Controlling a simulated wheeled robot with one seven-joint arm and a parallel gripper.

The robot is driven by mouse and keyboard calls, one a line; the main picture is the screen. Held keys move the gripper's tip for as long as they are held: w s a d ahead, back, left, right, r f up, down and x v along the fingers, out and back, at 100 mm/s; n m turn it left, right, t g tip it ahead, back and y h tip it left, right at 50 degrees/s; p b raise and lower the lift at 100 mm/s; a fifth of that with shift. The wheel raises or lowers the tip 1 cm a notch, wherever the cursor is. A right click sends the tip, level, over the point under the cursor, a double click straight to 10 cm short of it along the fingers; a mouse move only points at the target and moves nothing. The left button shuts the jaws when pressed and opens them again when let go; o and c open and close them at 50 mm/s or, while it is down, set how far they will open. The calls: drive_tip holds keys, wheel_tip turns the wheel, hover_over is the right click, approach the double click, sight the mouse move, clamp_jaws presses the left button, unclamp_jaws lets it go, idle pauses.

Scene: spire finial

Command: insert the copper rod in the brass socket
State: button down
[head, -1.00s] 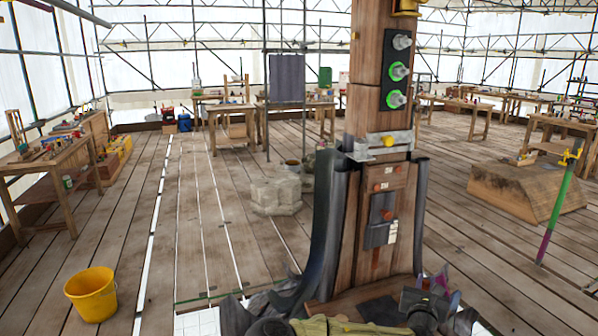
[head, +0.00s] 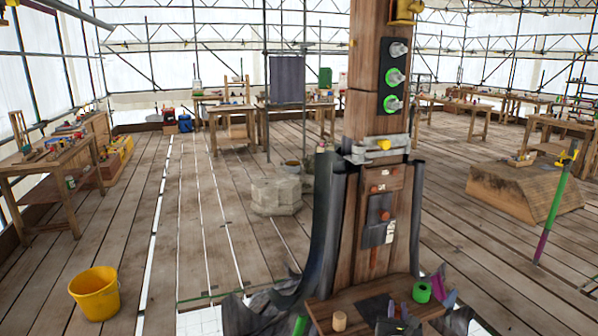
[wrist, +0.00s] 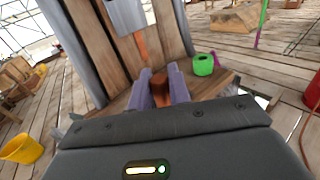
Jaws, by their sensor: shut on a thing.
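My gripper (wrist: 160,90) is shut on a copper-brown rod (wrist: 160,83), which shows between the two pale purple fingers in the wrist view. The fingers hide much of the rod. They are over the wooden ledge at the foot of the post; whether the rod touches the ledge I cannot tell. In the head view my gripper is only partly visible at the bottom edge. A brass-coloured fitting (head: 403,12), which looks like the socket, sits high on the wooden post and is cut by the top edge. It is far above my gripper.
The wooden post (head: 375,105) carries a black panel with green-ringed knobs (head: 391,77) and a grey clamp (head: 380,152). A green roll (head: 422,292) and a tan cylinder (head: 339,321) stand on the ledge. Dark sheeting (head: 327,215) hangs beside the post. A yellow bucket (head: 95,293) stands left.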

drive_tip(key=s+a+f+n+y+p, duration=0.3)
drive_tip(key=s+a+f+y, duration=0.1)
drive_tip(key=s+a+f, duration=0.5)
drive_tip(key=a+f, duration=0.1)
drive_tip(key=a, duration=0.1)
drive_tip(key=shift+a+t+y, duration=0.3)
drive_tip(key=shift+a+t, duration=0.05)
drive_tip(key=shift+t, duration=0.05)
drive_tip(key=s+f, duration=0.4)
drive_tip(key=f, duration=0.1)
drive_tip(key=shift+s+f, duration=0.15)
drive_tip(key=shift+s, duration=0.05)
